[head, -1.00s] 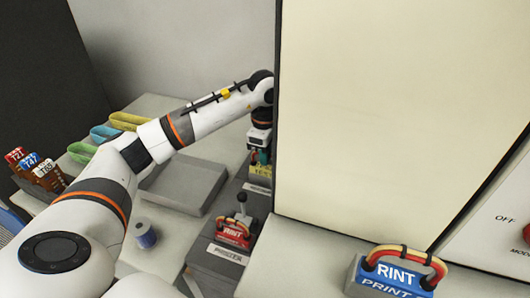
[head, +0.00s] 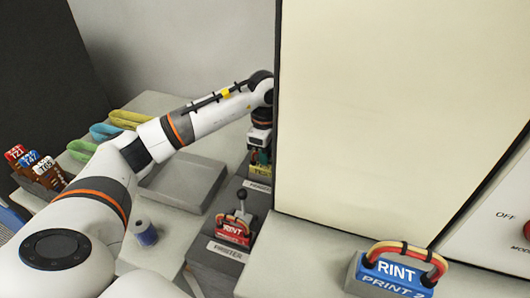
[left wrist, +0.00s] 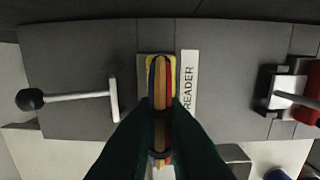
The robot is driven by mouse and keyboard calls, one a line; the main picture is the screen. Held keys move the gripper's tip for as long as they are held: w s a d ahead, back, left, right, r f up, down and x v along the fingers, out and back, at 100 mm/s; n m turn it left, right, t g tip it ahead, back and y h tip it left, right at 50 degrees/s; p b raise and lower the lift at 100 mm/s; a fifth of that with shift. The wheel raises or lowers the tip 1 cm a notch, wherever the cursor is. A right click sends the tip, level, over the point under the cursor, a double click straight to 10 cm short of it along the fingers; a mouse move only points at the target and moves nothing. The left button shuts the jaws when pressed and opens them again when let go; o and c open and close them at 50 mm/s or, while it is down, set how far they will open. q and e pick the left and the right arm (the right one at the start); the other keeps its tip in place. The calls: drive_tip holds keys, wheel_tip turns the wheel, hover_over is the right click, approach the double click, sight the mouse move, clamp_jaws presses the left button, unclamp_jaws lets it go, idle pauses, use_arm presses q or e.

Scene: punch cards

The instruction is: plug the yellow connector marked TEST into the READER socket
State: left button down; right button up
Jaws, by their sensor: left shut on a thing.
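My left gripper (head: 260,157) is shut on the looped cable handle of the yellow connector (head: 259,169), behind the near arm and beside the tall cream panel. In the left wrist view the two dark fingertips (left wrist: 158,112) close around the striped cable loop (left wrist: 160,85), with the yellow body (left wrist: 150,62) under it. The connector is at the socket beside the READER label (left wrist: 188,82); that label also shows in the head view (head: 258,186). The socket opening is hidden, and I cannot tell how deep the connector sits. My right gripper is not in view.
A red connector (head: 234,231) sits at the PRINTER socket with a lever beside it. A black-knobbed lever (left wrist: 30,99) lies left of READER. The cream panel (head: 395,110) stands close on the right. A blue connector (head: 392,272) rests in front. A grey tray (head: 187,187) looks empty.

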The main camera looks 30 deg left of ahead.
use_arm(q)
drive_tip(key=shift+f+b, duration=0.3)
drive_tip(key=shift+f, duration=0.25)
drive_tip(key=c, duration=1.4)
unclamp_jaws()
wheel_tip(320, 180, up, 12)
drive_tip(key=shift+s, duration=0.1)
